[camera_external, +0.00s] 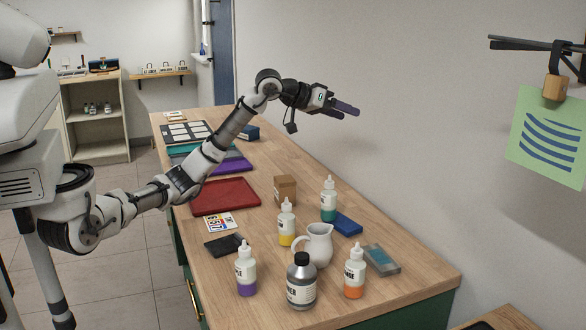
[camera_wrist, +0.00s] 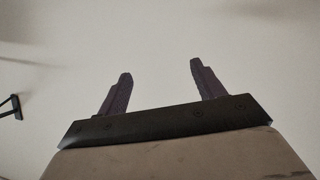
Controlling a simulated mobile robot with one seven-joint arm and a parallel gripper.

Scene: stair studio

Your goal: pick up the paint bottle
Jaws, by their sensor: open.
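Several white-capped paint bottles stand upright on the wooden table in the external view. One has purple paint (camera_external: 246,270), one yellow (camera_external: 287,224), one teal (camera_external: 328,200) and one orange (camera_external: 354,272). The pictures do not show which one is meant. My gripper (camera_external: 347,108) is raised above the far part of the table, near the wall, well away from all the bottles. In the wrist view my gripper (camera_wrist: 161,90) has its two dark fingers apart with nothing between them.
On the table (camera_external: 420,279) a white jug (camera_external: 316,246) and a grey black-capped bottle (camera_external: 301,283) stand among the paint bottles. A cardboard box (camera_external: 285,190), blue block (camera_external: 348,224), clear-lidded box (camera_external: 382,260), black item (camera_external: 224,245) and red tray (camera_external: 226,196) are nearby. A green sheet (camera_external: 548,137) hangs at right.

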